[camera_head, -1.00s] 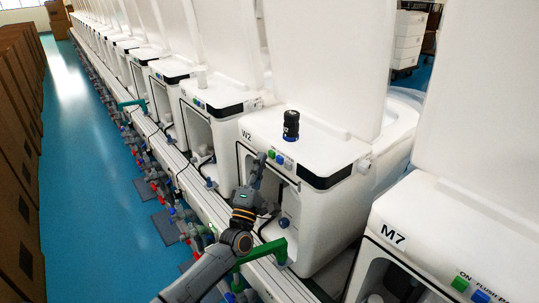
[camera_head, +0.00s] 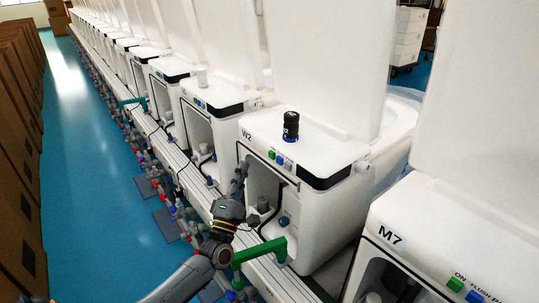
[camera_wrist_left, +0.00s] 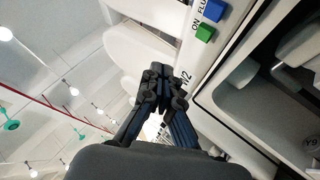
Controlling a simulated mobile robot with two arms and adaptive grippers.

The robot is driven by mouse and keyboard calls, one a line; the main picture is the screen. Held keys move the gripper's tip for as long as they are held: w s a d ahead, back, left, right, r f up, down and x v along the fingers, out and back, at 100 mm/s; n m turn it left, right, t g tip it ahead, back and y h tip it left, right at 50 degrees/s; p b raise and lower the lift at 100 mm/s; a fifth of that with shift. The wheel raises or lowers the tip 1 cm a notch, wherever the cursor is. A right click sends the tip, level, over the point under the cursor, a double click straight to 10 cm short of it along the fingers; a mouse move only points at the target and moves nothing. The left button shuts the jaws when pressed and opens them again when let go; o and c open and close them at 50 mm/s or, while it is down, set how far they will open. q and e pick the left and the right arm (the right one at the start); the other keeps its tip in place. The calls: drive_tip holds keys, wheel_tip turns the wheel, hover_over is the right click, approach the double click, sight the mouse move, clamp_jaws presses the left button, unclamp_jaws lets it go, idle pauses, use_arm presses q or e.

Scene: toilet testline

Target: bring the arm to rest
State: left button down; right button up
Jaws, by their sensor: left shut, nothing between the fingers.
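My left gripper (camera_head: 240,174) is in front of the white toilet unit marked W2 (camera_head: 325,230), near the left edge of its front opening. Its fingers point up and are shut with nothing between them; the left wrist view shows the closed fingertips (camera_wrist_left: 160,85) too. A green button (camera_head: 271,154) and a blue button (camera_head: 280,160) sit on the W2 unit above and right of the gripper, apart from it. They also show in the left wrist view as a green button (camera_wrist_left: 204,32) and a blue button (camera_wrist_left: 214,10). My right gripper is not in view.
The M7 unit (camera_head: 420,222) stands close at the right. A green pipe handle (camera_head: 262,250) is beside my left arm, along the white rail. A black cylinder (camera_head: 291,124) stands on W2. Brown boxes (camera_head: 18,150) line the left, with open blue floor (camera_head: 90,200) between.

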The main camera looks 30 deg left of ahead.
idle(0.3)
use_arm(q)
drive_tip(key=s+d+f+m+g+h, duration=0.5)
drive_tip(key=d+f+m, duration=0.3)
drive_tip(key=d, duration=0.2)
drive_tip(key=s+d+f+m+g+h, duration=0.45)
drive_tip(key=d+f+m, duration=0.25)
drive_tip(key=d+m, duration=0.3)
drive_tip(key=s+a+f+m+g+y, duration=0.1)
drive_tip(key=s+f+m+g+y, duration=0.3)
drive_tip(key=s, duration=0.7)
drive_tip(key=s+a+f+m+g, duration=0.1)
drive_tip(key=s+f+m+g, duration=0.1)
drive_tip(key=s+g, duration=0.7)
wheel_tip(320, 180, down, 25)
drive_tip(key=s, duration=0.3)
drive_tip(key=s+a+f, duration=0.3)
drive_tip(key=s+f, duration=1.4)
drive_tip(key=shift+f, duration=0.25)
